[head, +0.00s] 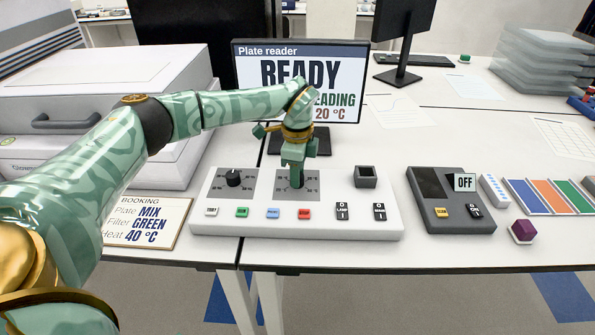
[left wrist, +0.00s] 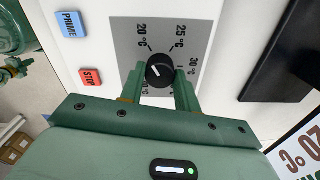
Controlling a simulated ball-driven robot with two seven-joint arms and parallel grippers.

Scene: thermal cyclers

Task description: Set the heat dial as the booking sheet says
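The booking sheet (head: 140,222) stands at the left of the desk and reads Plate MIX, Filter GREEN, Heat 40 °C. The heat dial (left wrist: 160,71) is a black knob on a grey panel. Labels 20, 25 and 30 °C are readable around it; lower ones are covered by my fingers. Its white mark points to the upper left, roughly to the 20 °C side. My left gripper (left wrist: 160,88) has one finger on each side of the knob, seemingly touching it. In the head view my left gripper (head: 296,178) points down and hides the dial. My right gripper is not in view.
The white control box (head: 330,222) also has a second dial (head: 233,178), coloured buttons and rocker switches. A screen (head: 300,50) behind shows READY and 20 °C, partly covered by my arm. A dark device (head: 436,190) marked OFF stands to the right.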

